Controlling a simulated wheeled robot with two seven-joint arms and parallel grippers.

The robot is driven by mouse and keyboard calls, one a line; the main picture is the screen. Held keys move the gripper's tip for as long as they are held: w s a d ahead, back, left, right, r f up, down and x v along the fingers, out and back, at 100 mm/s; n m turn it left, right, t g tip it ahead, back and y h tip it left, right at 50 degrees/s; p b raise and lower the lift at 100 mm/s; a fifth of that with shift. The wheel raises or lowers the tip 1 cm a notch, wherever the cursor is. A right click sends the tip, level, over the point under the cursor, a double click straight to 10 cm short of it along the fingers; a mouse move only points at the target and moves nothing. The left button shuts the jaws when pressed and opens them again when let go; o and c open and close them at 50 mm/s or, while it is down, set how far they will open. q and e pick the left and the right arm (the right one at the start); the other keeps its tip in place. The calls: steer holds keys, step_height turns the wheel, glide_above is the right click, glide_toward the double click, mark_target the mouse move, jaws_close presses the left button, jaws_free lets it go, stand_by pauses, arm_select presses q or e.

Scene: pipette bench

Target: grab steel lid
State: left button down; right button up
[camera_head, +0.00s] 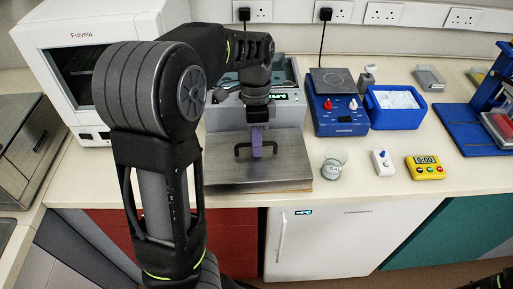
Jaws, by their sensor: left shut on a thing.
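The steel lid (288,165) is a flat grey-brown plate with a black bar handle (241,149). It lies level in front of the open grey water bath (224,119), near the bench's front edge. My left gripper (257,149) points down from above and is shut on the lid's handle at its middle. I cannot tell whether the lid touches the bench. My right gripper is out of view; only a dark bit shows at the bottom right corner.
To the right are a blue hotplate stirrer (341,122), a blue ice tub (397,119), a glass dish (332,169), a small white device (382,162) and a yellow timer (425,167). A blue stand (465,125) is at far right.

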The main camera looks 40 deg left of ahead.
arm_select(q)
steer(key=shift+r, duration=0.5)
step_height(320, 180, up, 3)
step_height(320, 180, up, 5)
steer(key=p, duration=0.3)
steer(key=shift+f+p, duration=0.1)
steer(key=shift+p, duration=0.3)
steer(key=shift+r+p, duration=0.45)
steer(key=shift+r, duration=0.05)
